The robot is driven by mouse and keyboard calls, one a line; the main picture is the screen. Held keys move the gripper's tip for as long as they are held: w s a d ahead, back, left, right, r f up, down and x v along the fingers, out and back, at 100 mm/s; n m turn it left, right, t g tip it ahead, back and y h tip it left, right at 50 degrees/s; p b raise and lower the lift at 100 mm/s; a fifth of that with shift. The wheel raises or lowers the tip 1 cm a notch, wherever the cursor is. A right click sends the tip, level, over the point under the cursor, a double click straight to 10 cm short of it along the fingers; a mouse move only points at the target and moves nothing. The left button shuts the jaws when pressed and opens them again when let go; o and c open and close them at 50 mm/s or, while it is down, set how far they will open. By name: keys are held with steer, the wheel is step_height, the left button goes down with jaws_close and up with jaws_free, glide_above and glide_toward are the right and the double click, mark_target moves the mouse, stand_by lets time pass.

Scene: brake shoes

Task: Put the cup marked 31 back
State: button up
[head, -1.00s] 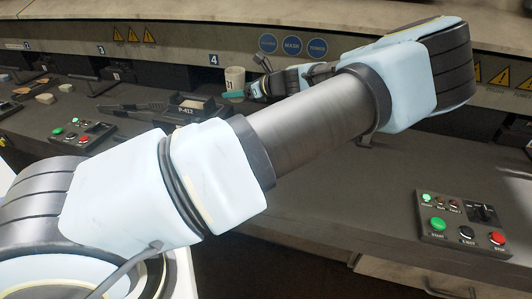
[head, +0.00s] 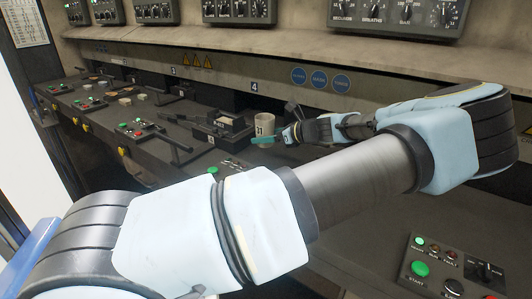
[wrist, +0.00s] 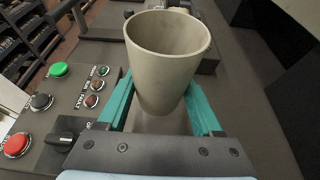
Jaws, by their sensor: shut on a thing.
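The cup marked 31 (head: 264,126) is pale beige and upright in the head view, with its number facing me. My gripper (head: 270,141) has its teal fingers at the cup's lower part. In the wrist view the same cup (wrist: 166,65) is empty and sits between the two teal fingers of my gripper (wrist: 165,108), which is shut on it. Whether the cup's base touches the bench is hidden.
A control panel (wrist: 70,105) with green, black and red buttons lies left of the cup in the wrist view. In the head view a dark box (head: 222,127) stands just left of the cup. Another panel (head: 455,268) is at the lower right, with bare bench (head: 375,205) between.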

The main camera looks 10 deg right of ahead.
mark_target(265, 160)
steer(key=shift+f+p, duration=0.75)
steer(key=shift+f, duration=2.1)
steer(key=shift+f, duration=0.15)
steer(key=o, duration=1.5)
steer(key=shift+r, duration=0.25)
steer(key=b+v, duration=0.4)
steer(key=v, duration=0.7)
steer(key=shift+d+f, duration=0.1)
steer(key=shift+f, duration=0.05)
steer(key=shift+s+d+r+b, duration=0.25)
steer(key=shift+s+b, duration=0.05)
